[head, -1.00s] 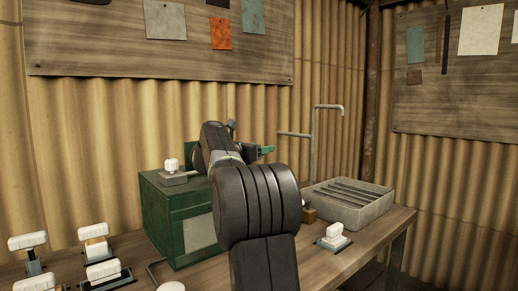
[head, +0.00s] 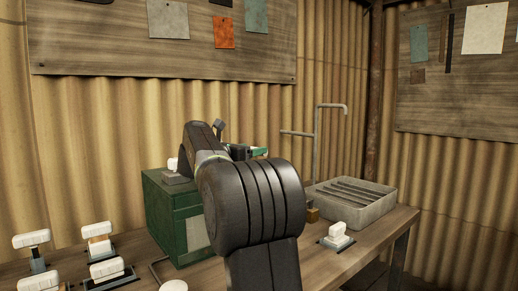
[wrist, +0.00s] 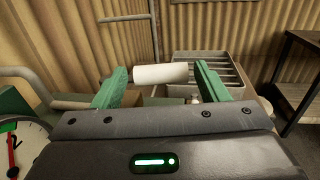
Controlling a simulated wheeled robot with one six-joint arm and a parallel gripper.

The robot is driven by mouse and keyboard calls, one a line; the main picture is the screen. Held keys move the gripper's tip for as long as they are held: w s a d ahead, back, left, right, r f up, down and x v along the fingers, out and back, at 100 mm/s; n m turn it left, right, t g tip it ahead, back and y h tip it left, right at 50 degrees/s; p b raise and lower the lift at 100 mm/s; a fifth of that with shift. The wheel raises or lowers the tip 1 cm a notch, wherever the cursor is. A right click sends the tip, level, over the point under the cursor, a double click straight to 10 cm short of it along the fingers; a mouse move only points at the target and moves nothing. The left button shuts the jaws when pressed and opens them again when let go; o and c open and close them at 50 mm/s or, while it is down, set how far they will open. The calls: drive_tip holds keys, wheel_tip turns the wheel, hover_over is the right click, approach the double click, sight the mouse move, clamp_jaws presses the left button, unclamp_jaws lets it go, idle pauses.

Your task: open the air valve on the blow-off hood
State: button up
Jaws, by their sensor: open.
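In the wrist view a white cylindrical handle (wrist: 160,74) lies crosswise between the green fingers of my gripper (wrist: 160,70). The fingers are open, with a visible gap at each end of the handle; I cannot tell how far ahead of the fingertips it is. In the head view my gripper (head: 248,151) reaches past the right side of the green box (head: 160,215), with its green fingertips showing above my arm. My arm hides the handle there. I cannot tell for certain which part is the hood or whether this handle is its air valve.
A grey slatted tray (head: 352,203) sits on the bench's right end (head: 375,235), with a white-handled fitting (head: 335,236) in front. A bent pipe (head: 316,140) rises behind. Several white-handled fittings (head: 98,245) stand at left. A dial gauge (wrist: 20,150) shows at the wrist view's lower left.

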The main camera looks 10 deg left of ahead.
drive_tip(key=v, duration=0.8)
drive_tip(key=shift+w+d, duration=0.1)
drive_tip(key=x, duration=1.3)
drive_tip(key=shift+w+d, duration=0.1)
drive_tip(key=shift+w, duration=0.2)
drive_tip(key=shift+w+d+f+y, duration=0.1)
drive_tip(key=shift+w+f+y, duration=0.05)
drive_tip(key=shift+w+y, duration=0.15)
drive_tip(key=shift+w+n+t+y+b, duration=0.1)
drive_tip(key=shift+n+t+y+b, duration=0.35)
drive_tip(key=shift+n+y, duration=0.25)
drive_tip(key=shift+w+n+t+y, duration=0.35)
drive_tip(key=shift+n+y, duration=0.25)
drive_tip(key=shift+y, duration=0.3)
